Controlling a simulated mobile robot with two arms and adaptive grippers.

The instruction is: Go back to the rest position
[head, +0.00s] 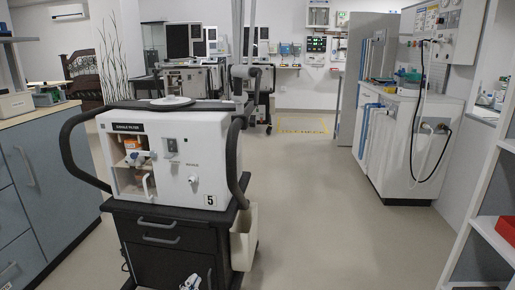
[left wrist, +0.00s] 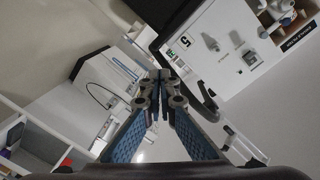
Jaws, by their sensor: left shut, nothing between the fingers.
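My left gripper (head: 190,283) shows only as a small part at the bottom edge of the head view, in front of the dark cart (head: 140,265). In the left wrist view the fingers of my left gripper (left wrist: 160,76) meet at their tips, with nothing between them. The white ventilator (head: 207,170) marked 5 stands on the cart. It also shows tilted in the left wrist view (left wrist: 222,68), beyond the fingertips and apart from them. My right gripper is in neither view.
A grey-fronted counter (head: 45,165) stands at the left. A white equipment unit (head: 400,150) stands at the right, with a white shelf (head: 492,200) nearer me. More ventilators (head: 192,80) stand behind. The floor (head: 325,220) between cart and right-hand unit is clear.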

